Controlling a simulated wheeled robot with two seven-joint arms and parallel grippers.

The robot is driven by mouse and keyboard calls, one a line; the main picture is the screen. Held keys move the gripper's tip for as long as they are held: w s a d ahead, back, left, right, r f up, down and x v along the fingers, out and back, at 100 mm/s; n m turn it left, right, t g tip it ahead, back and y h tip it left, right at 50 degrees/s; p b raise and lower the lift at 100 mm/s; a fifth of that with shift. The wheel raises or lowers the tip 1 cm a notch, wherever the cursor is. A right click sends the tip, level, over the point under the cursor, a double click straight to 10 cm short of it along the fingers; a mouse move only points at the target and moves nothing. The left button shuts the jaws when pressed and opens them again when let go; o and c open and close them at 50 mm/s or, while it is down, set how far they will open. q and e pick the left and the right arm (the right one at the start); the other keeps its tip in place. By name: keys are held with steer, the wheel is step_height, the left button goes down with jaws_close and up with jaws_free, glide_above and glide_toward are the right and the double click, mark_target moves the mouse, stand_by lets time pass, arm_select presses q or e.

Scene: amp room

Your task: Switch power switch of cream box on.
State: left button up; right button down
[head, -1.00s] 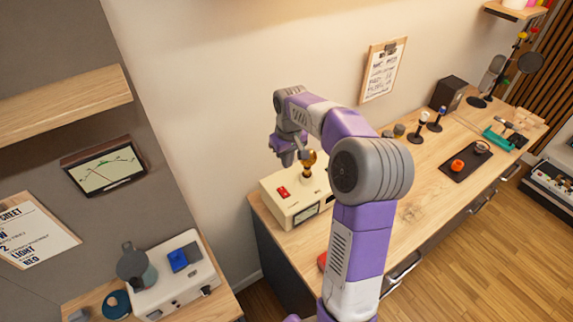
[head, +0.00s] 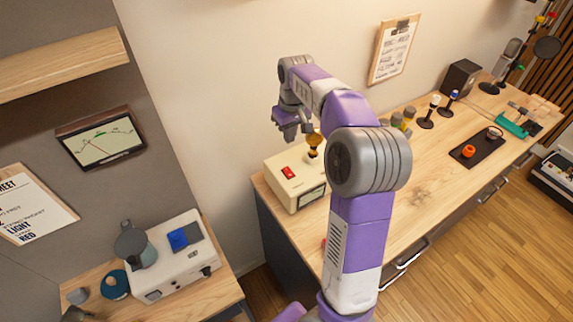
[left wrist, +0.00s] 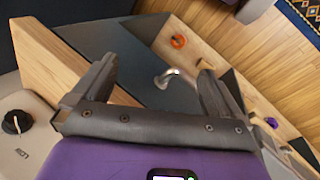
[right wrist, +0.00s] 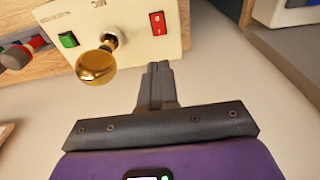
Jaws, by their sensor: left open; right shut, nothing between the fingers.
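The cream box (head: 290,197) stands at the near left end of the long wooden counter. Its red rocker switch (head: 288,172) is on its top, beside a brass bulb (head: 314,141). The right wrist view shows the switch (right wrist: 158,22), marked 0 and 1, the bulb (right wrist: 97,65) and a green part (right wrist: 68,40). Which side of the switch is pressed I cannot tell. My right gripper (head: 291,134) is shut and empty, above the box and apart from the switch; its fingers (right wrist: 159,72) point towards the box. My left gripper (left wrist: 157,75) is open and empty, away from the box.
Several jars and small items stand further along the long counter, with a dark tray (head: 478,146).

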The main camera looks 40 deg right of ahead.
mark_target(286, 169)
steer(key=f, duration=0.4)
steer(key=w+f+b, duration=0.1)
steer(key=f, duration=0.9)
steer(key=shift+w+d+b, duration=0.15)
steer(key=shift+w+b, duration=0.2)
steer(key=shift+f, duration=0.1)
steer(key=shift+f, duration=0.15)
steer(key=shift+s, duration=0.1)
steer(key=shift+s, duration=0.7)
steer(key=shift+r, duration=0.2)
steer(key=shift+w+r, duration=0.1)
